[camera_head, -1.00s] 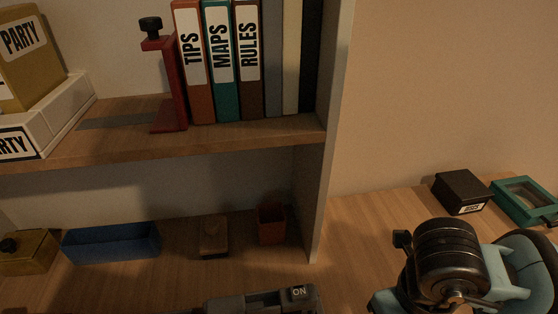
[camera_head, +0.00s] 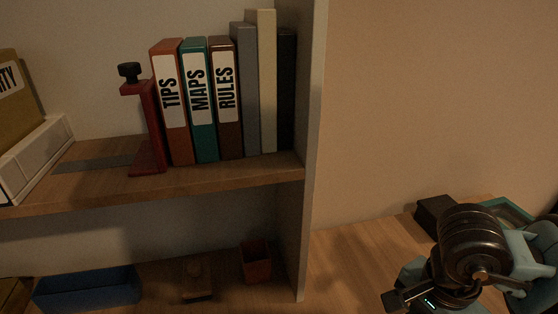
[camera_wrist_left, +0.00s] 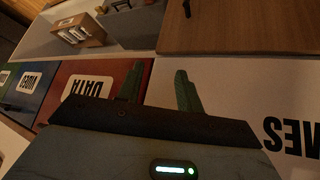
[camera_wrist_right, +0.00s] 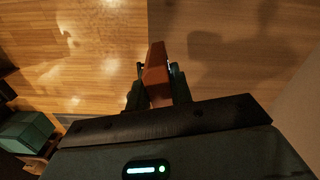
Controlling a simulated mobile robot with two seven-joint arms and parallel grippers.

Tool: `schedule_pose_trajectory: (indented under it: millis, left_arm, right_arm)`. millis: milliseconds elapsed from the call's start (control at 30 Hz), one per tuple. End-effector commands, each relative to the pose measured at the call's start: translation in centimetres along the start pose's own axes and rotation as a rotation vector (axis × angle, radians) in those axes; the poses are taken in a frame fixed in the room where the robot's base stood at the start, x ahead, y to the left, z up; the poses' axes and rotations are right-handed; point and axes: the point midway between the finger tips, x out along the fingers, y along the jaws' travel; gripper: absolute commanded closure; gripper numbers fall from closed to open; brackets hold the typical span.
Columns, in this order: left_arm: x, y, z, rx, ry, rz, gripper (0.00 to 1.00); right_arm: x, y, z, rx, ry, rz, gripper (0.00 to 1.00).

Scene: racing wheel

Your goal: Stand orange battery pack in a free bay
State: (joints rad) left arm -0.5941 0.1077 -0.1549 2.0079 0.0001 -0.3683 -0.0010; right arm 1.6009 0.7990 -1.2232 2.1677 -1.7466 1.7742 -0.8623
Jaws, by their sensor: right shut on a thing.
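In the right wrist view my right gripper (camera_wrist_right: 156,85) is shut on an orange-brown block, the battery pack (camera_wrist_right: 156,72), which sticks out between the fingers above a wooden surface. In the head view my right arm comes in at the lower right; its fingertips and the pack are hidden or out of frame there. In the left wrist view my left gripper (camera_wrist_left: 158,88) is open and empty, its two green fingers apart. My left arm does not show in the head view. No bay for the pack can be made out now.
The shelf (camera_head: 225,184) holds a red clamp-like stand (camera_head: 148,125) and upright binders (camera_head: 198,100). Below are a blue tray (camera_head: 88,290), a wooden block (camera_head: 197,282) and a small red-brown cup (camera_head: 256,264). A black box (camera_head: 434,215) stands right of the upright panel (camera_head: 309,150).

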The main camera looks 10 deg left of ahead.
Motion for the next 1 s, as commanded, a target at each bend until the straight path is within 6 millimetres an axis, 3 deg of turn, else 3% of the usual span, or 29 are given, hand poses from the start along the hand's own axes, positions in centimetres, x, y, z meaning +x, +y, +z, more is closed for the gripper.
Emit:
schedule_pose_trajectory:
  millis: [300, 500, 700, 1000]
  left_arm:
    - [0.0, 0.0, 0.0, 0.000, 0.000, 0.000, 0.64]
    - [0.0, 0.0, 0.0, 0.000, 0.000, 0.000, 0.64]
    - [0.0, 0.0, 0.0, 0.000, -0.001, 0.000, 0.64]
    - [0.0, 0.0, 0.0, 0.000, -0.001, 0.000, 0.64]
  right_arm:
    - [-1.5, -0.1, -2.0, -0.546, 0.002, -0.002, 1.00]
    - [-2.2, -0.1, -2.9, -0.822, 0.001, -0.001, 1.00]
    - [-2.5, -0.1, -3.3, -0.956, 0.002, -0.002, 1.00]
    - [-2.6, -0.1, -3.3, -0.976, 0.001, -0.001, 1.00]
